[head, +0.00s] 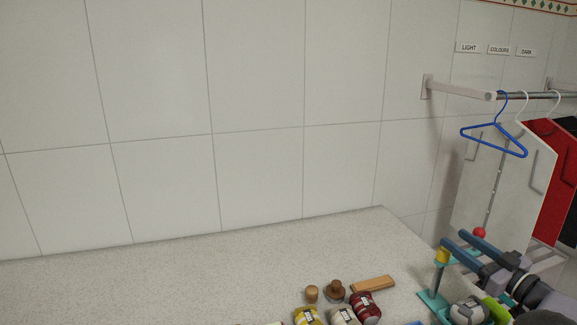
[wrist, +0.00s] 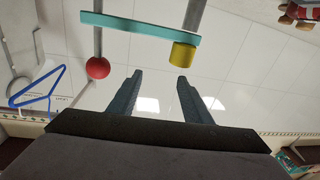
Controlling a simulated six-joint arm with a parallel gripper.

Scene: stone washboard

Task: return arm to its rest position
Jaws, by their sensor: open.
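My gripper (head: 454,239) is at the lower right of the head view, its two dark blue fingers pointing up and left. In the wrist view my gripper (wrist: 158,79) is open, with a clear gap between the fingers and nothing held. A teal bar (wrist: 140,28) crosses beyond the fingertips in the wrist view. A yellow cylinder (wrist: 183,54) and a red ball (wrist: 97,68) show on grey rods near it. In the head view the yellow piece (head: 442,256) is close to the fingers, and the red ball (head: 480,232) is just above them. Contact cannot be told.
Jars with red (head: 366,308), white (head: 344,316) and yellow (head: 307,316) parts stand at the counter's front, near a wooden block (head: 373,284). A rail holds a blue hanger (head: 495,140) and garments at right. The left and middle of the stone counter (head: 150,285) are clear.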

